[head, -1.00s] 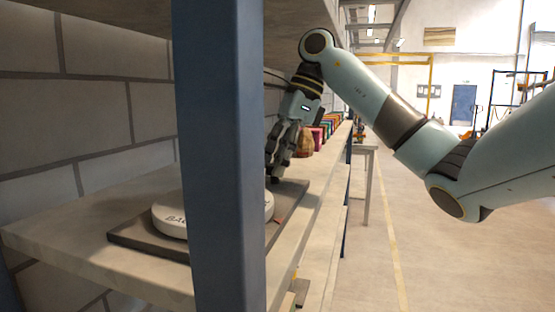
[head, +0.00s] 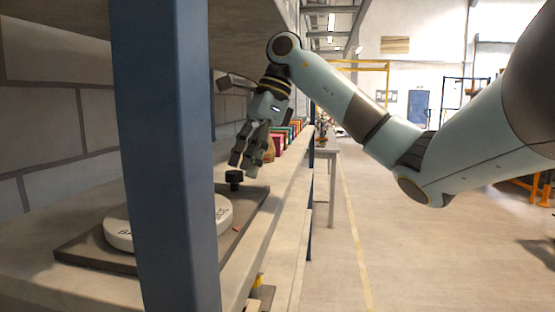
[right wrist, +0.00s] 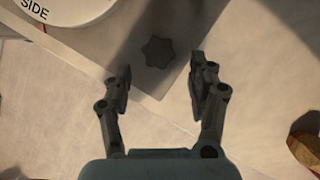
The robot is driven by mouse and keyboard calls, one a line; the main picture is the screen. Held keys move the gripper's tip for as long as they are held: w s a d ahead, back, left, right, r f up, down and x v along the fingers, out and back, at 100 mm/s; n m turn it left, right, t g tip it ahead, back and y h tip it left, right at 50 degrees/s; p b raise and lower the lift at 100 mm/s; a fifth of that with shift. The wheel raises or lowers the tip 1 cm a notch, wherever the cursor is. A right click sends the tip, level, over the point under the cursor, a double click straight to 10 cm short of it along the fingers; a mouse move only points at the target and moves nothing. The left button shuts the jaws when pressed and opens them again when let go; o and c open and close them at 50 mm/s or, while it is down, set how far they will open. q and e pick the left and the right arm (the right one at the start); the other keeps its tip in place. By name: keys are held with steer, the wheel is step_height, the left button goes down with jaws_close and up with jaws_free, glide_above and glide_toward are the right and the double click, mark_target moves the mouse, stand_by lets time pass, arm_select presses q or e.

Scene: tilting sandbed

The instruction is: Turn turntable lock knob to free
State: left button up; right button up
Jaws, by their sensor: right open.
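The lock knob (head: 233,178) is a small black lobed knob on the far corner of a dark base plate (head: 85,252). It also shows in the right wrist view (right wrist: 158,52), just beyond the fingertips and between their lines. The white round turntable (head: 119,238) lies on the plate, partly hidden by a blue post. It shows at the top left of the right wrist view (right wrist: 70,10) with the lettering "SIDE". My right gripper (head: 243,163) is open and empty, just above the knob and apart from it. My left gripper is not in view.
The blue upright post (head: 165,150) stands in front of the shelf and hides part of the turntable. Another shelf board (head: 262,30) hangs above. A row of coloured items (head: 285,137) stands farther along the shelf. Open floor lies to the right.

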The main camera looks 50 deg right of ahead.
steer(key=s+d, duration=0.5)
steer(key=d, duration=0.4)
stand_by(0.5)
